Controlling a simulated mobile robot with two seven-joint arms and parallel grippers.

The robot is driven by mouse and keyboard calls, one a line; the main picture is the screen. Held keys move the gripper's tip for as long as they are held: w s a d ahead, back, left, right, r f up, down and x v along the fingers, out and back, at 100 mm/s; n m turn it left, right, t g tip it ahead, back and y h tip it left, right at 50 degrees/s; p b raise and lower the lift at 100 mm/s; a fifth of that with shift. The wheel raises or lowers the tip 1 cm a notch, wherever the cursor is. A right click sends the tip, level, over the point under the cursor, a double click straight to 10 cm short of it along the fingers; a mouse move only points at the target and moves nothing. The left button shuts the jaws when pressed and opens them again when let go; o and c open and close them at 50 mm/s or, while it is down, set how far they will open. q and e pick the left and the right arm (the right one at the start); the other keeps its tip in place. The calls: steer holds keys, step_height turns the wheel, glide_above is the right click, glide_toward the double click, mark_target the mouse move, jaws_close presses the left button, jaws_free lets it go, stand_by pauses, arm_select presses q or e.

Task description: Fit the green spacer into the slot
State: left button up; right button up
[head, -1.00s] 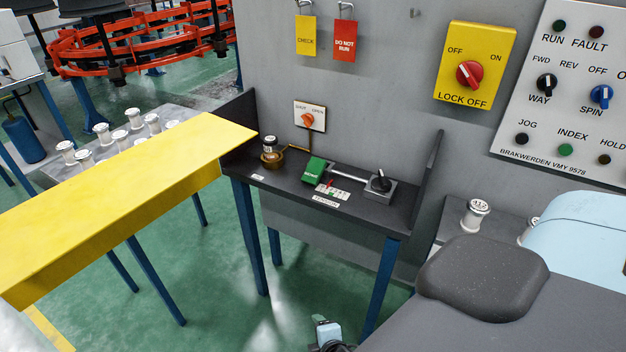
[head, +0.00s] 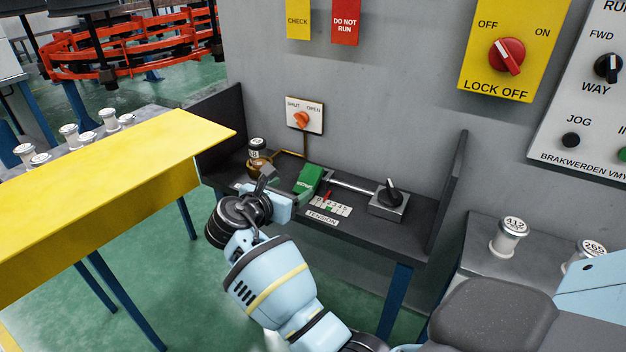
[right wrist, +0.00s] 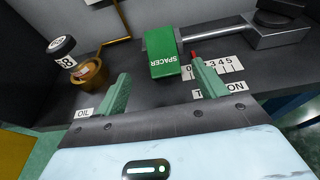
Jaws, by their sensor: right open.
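The green spacer (head: 309,178) lies on the dark bench shelf at the left end of a metal rod (head: 352,186). Its white lettering shows upside down in the right wrist view (right wrist: 162,52). My right gripper (head: 283,182) is open and empty at the shelf's front edge. In the right wrist view its two fingers (right wrist: 163,88) point towards the spacer, which stands just beyond and between them. I cannot make out the slot. My left gripper is not in view.
A brass cup (head: 259,166) with a labelled spool stands left of the spacer. A tension scale (head: 332,205) with a red pointer is to the right, then a knobbed block (head: 389,203). Side walls bound the shelf. A yellow table (head: 110,175) is at left.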

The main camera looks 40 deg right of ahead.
mark_target(307, 180)
steer(key=shift+w+d+r, duration=0.1)
steer(key=shift+r, duration=0.2)
steer(key=shift+d, duration=0.15)
steer(key=shift+x, duration=1.2)
steer(key=x, duration=0.2)
steer(key=b+x, duration=0.1)
steer(key=x, duration=0.1)
steer(key=shift+d+f, duration=0.15)
steer(key=shift+f, duration=0.15)
steer(key=shift+d, duration=0.25)
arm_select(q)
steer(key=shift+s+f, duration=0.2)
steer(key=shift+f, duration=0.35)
arm_select(e)
steer(key=c, duration=1.2)
steer(key=shift+r, duration=0.1)
